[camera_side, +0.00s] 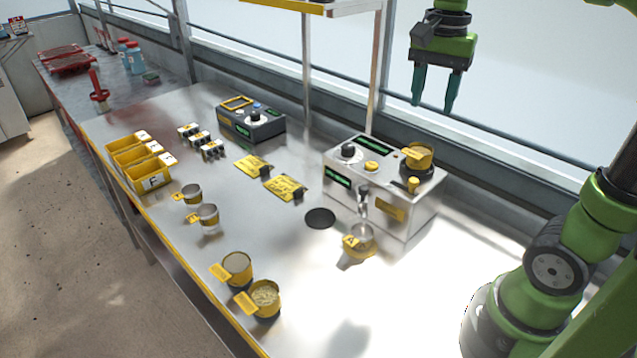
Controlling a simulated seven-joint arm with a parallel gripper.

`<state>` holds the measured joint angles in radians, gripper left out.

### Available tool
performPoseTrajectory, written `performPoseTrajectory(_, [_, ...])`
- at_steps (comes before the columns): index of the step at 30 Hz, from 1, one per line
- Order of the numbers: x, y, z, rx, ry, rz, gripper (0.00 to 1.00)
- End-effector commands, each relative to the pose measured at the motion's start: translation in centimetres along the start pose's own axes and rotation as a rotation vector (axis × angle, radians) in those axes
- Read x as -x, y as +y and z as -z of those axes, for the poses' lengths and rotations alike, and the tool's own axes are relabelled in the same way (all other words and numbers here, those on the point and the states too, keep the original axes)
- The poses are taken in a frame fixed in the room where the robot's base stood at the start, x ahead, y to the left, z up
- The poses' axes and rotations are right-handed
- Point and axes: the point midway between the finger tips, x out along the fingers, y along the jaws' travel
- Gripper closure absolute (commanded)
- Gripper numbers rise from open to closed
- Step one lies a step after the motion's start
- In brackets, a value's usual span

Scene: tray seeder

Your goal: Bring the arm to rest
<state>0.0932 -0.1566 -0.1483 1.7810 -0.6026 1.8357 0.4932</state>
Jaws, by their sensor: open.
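My gripper (434,92) hangs in the air at the upper right, fingers pointing down and spread apart, with nothing between them. It is above and behind the steel seeder machine (384,190) in the picture, clear of it. My green arm stands at the right edge of the view. The link between the arm and the gripper is mostly out of the picture.
A cup labelled A (358,246) sits under the machine's spout. Several cups with yellow tags stand along the front edge, one holding pale seeds (265,298). Yellow bins (150,176) and a dark control box (252,122) stand further left. The near right bench is clear.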

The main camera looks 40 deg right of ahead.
Motion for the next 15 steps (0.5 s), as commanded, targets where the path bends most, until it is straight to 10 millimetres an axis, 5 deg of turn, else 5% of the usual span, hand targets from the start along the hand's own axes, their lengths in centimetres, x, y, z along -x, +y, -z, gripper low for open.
performPoseTrajectory(15, [-0.56, -0.74, 0.37, 0.119, 0.027, 0.035, 0.52])
